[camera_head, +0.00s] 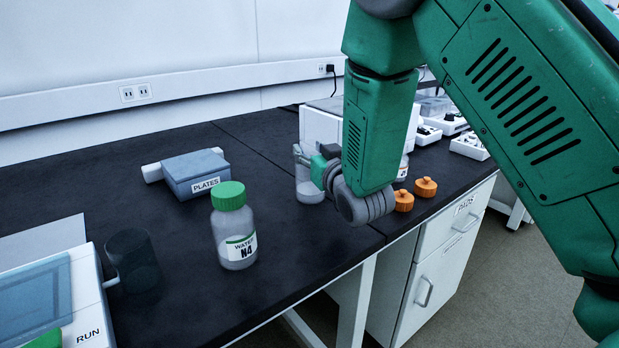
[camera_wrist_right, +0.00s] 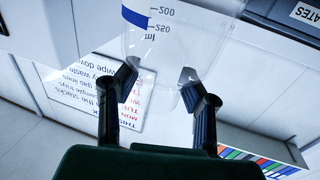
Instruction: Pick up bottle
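A bottle with a green cap and a "WATER N4" label (camera_head: 234,230) stands upright on the black bench, left of my right arm. My right gripper (camera_head: 318,170) is by a clear vessel (camera_head: 305,188) farther back, partly hidden by my wrist. In the right wrist view the two dark fingers (camera_wrist_right: 158,78) are apart, with the clear graduated vessel (camera_wrist_right: 172,40) in front of and between their tips; contact is unclear. Another bottle (camera_head: 403,168) is mostly hidden behind my arm. My left gripper is not in view.
A "PLATES" box (camera_head: 194,172), a dark cup (camera_head: 134,260) and a device marked RUN (camera_head: 88,300) are to the left. Free bench lies around the green-capped bottle.

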